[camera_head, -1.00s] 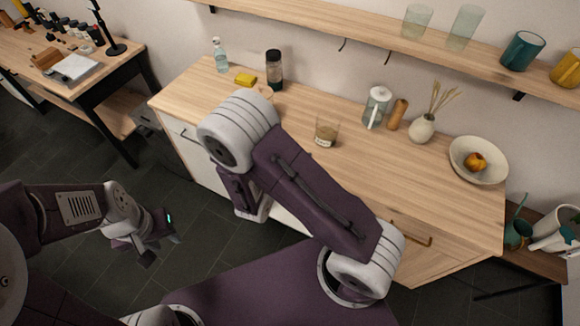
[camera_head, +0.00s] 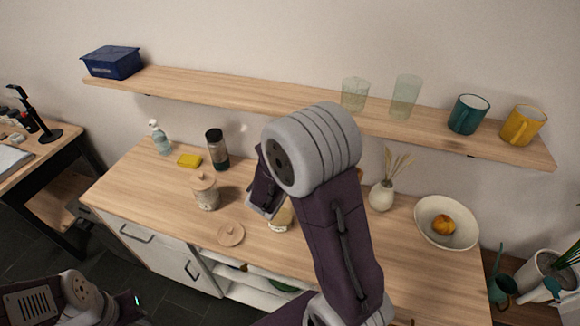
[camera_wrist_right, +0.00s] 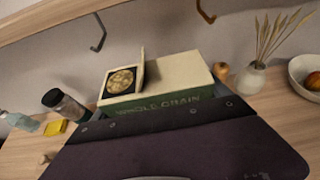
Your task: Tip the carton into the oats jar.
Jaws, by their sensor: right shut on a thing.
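The carton (camera_wrist_right: 185,80), cream and green with "WHOLE GRAIN" lettering, is held by my right gripper (camera_wrist_right: 165,122) in the right wrist view. A flap stands up at its left end beside a dark square with a round tan patch. In the head view my right arm hides the carton; the right gripper body (camera_head: 264,196) shows above the counter. The glass oats jar (camera_head: 280,219), labelled and without a lid, stands just below it, partly hidden. A round wooden lid (camera_head: 231,234) lies to its left. My left gripper (camera_head: 128,304) is cut off low left, its fingers unclear.
A lidded jar (camera_head: 205,192), dark-topped bottle (camera_head: 217,149), yellow sponge (camera_head: 189,160) and spray bottle (camera_head: 160,137) stand on the left counter. A vase (camera_head: 382,196) and fruit bowl (camera_head: 447,222) are right. A shelf (camera_head: 250,94) with glasses and mugs runs above.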

